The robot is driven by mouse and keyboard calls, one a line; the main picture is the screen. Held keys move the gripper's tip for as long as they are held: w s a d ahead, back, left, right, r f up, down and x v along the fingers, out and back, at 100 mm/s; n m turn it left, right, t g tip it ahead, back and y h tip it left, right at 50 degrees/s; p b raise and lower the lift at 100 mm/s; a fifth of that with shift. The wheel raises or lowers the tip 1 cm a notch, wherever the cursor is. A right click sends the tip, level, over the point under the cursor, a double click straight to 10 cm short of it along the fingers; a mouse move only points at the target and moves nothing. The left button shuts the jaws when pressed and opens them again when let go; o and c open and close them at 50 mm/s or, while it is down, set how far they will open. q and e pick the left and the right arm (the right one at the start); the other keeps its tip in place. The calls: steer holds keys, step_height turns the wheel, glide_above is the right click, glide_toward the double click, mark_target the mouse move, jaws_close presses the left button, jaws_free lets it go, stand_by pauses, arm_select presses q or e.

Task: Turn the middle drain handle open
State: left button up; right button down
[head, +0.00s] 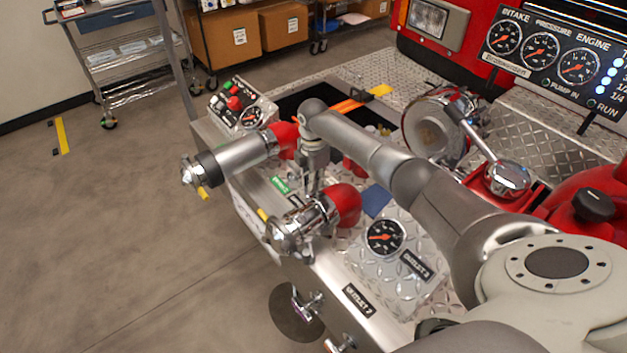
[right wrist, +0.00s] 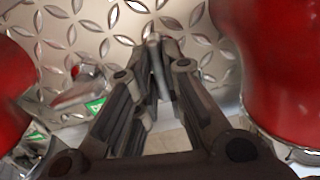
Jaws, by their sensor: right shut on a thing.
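My right gripper (head: 312,185) reaches down between two red outlet elbows on the pump panel. In the right wrist view my right gripper (right wrist: 157,62) has its fingers closed together on a thin metal handle (right wrist: 154,42). Only a small part of this handle shows between the fingertips, in front of the diamond plate. I take it to be the middle drain handle. In the head view it is hidden by the gripper and the outlets. My left gripper is in neither view.
The red elbows stand close on both sides, the left one (right wrist: 14,85) and the right one (right wrist: 268,60). A silver fitting with a green tag (right wrist: 95,105) lies left of the fingers. In the head view a pressure gauge (head: 385,237) sits nearby. The floor at left is open.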

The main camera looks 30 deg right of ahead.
steer(key=shift+n, duration=0.9)
steer(key=c, duration=1.5)
jaws_free()
step_height(320, 180, up, 12)
steer(key=shift+r, duration=0.1)
